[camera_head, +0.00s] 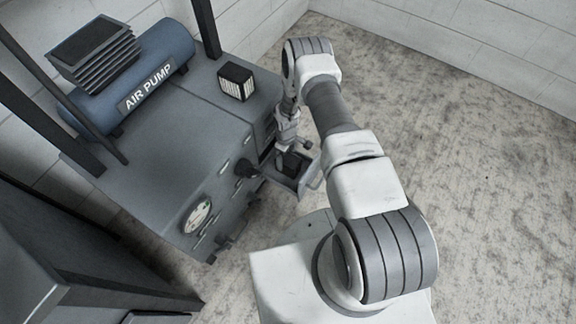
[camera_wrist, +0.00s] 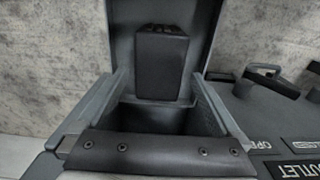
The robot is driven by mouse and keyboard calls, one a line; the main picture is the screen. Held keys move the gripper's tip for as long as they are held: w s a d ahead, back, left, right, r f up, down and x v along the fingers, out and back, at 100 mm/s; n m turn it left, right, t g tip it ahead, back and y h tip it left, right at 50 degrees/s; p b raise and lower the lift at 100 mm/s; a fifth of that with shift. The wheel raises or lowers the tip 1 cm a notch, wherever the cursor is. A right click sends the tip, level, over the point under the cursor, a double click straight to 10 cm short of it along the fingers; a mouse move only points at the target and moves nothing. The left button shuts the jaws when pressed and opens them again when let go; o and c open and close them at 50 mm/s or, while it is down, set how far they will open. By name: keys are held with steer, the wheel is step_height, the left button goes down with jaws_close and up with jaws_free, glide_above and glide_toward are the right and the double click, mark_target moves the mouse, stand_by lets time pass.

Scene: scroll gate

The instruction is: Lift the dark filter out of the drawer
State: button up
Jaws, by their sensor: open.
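The dark filter (camera_head: 295,162) stands in the pulled-out drawer (camera_head: 287,181) on the cabinet's front. In the wrist view the filter (camera_wrist: 161,62) is a dark, upright block between the drawer's grey side walls (camera_wrist: 122,32). My gripper (camera_head: 287,148) points down over the drawer, right at the filter. In the wrist view my gripper (camera_wrist: 158,78) has its fingers spread to the left and right of the filter's lower part. It is open, and I see no grip on the filter. Whether a finger touches it I cannot tell.
A second, pale-pleated filter (camera_head: 236,82) sits on the cabinet top (camera_head: 150,165). A black knob (camera_head: 246,168) and gauge (camera_head: 197,217) are on the front, left of the drawer. Bare floor (camera_head: 470,150) lies to the right.

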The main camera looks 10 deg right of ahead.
steer(key=f, duration=0.1)
steer(key=f+b, duration=0.1)
steer(key=f, duration=0.1)
steer(key=f+b, duration=0.1)
steer(key=f, duration=0.1)
steer(key=shift+s+d+f, duration=0.15)
steer(key=shift+s+d, duration=0.05)
steer(key=shift+d, duration=0.1)
steer(key=c, duration=1.4)
